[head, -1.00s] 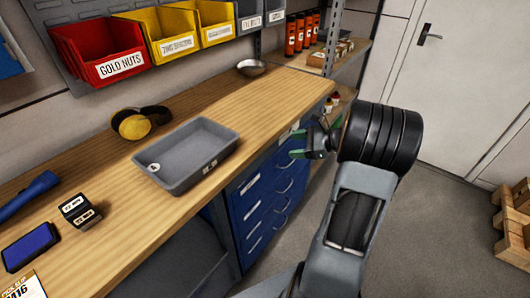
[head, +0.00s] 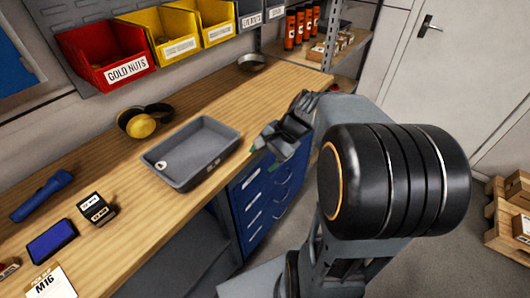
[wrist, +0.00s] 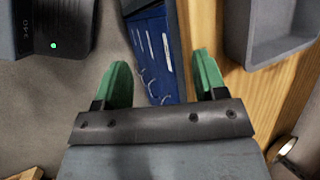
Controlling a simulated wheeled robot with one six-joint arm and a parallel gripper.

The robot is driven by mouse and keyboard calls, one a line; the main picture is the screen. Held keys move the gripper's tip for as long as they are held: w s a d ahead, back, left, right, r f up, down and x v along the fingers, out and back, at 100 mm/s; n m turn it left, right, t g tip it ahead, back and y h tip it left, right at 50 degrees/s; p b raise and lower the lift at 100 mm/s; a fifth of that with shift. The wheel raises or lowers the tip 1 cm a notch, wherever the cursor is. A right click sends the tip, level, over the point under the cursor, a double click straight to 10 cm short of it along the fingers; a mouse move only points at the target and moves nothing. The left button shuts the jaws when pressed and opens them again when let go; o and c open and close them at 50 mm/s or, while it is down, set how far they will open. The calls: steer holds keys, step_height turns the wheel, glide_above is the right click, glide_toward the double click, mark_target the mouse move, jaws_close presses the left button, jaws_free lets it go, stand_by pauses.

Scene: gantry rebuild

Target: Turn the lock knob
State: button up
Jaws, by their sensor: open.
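I cannot make out a lock knob in either view. The blue drawer cabinet (head: 262,205) stands under the wooden bench, its drawer fronts with pale handles and labels facing the aisle. It also shows in the wrist view (wrist: 155,50), beyond and between my fingers. My gripper (wrist: 163,82) is open and empty, its two green fingertips apart.
A grey tray (head: 157,169) sits on the bench near its front edge, left of my gripper; it also shows in the wrist view (wrist: 238,42). A wooden pallet (head: 508,232) stands at the right.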

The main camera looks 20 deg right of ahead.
steer(key=shift+s+a+r+n, duration=0.2)
steer(key=shift+s+a+n, duration=0.1)
steer(key=shift+s+n, duration=0.1)
stand_by(0.3)
steer(key=s+a+r+n+t+h+p, duration=0.1)
steer(key=s+a+r+n+h+p, duration=0.2)
steer(key=s+n+h, duration=0.3)
steer(key=r+n+p, duration=0.1)
steer(key=n, duration=0.4)
steer(key=shift+s+a+r, duration=0.35)
steer(key=shift+a+r, duration=0.05)
